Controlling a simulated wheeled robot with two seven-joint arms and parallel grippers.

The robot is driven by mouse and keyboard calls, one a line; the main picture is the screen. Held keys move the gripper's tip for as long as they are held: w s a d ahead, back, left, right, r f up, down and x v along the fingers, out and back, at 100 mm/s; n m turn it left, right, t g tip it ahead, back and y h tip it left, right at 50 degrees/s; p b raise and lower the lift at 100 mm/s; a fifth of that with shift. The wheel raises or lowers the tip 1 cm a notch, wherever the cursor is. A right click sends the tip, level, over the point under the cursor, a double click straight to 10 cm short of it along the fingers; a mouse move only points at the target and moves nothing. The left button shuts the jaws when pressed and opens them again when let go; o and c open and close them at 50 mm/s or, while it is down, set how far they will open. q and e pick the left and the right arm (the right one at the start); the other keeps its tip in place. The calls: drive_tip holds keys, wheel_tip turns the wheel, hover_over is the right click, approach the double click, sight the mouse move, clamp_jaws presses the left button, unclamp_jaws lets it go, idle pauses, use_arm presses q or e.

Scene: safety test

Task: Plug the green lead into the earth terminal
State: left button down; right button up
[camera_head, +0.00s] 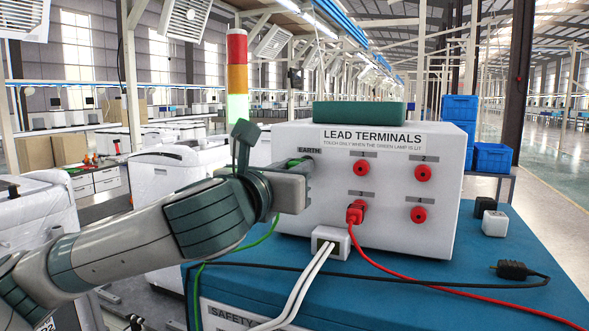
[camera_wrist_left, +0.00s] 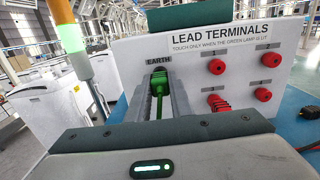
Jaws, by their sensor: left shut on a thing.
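The white LEAD TERMINALS box (camera_head: 345,235) stands on a blue-topped bench, with EARTH at its upper left. My left gripper (camera_head: 303,172) is at that corner, side-on to the front face. In the left wrist view its fingers are shut on the green lead's plug (camera_wrist_left: 159,79). The plug's front end is at the dark earth terminal (camera_wrist_left: 158,68) under the EARTH label; I cannot tell how deep it sits. The green lead (camera_head: 262,238) hangs below the gripper. A red lead's plug (camera_head: 355,212) is in terminal 3. My right gripper is not in view.
The signal tower (camera_head: 237,75) behind the arm has its green bottom section lit. White cables with a white connector (camera_head: 330,242), a black lead's plug (camera_head: 512,270) and the red lead lie on the bench (camera_head: 420,295). Small black and white blocks (camera_head: 494,223) stand at right.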

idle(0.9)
use_arm(q)
drive_tip(key=shift+w, duration=0.15)
idle(0.4)
drive_tip(key=shift+w+d, duration=0.2)
drive_tip(key=shift+w, duration=0.1)
drive_tip(key=c, duration=1.5)
unclamp_jaws()
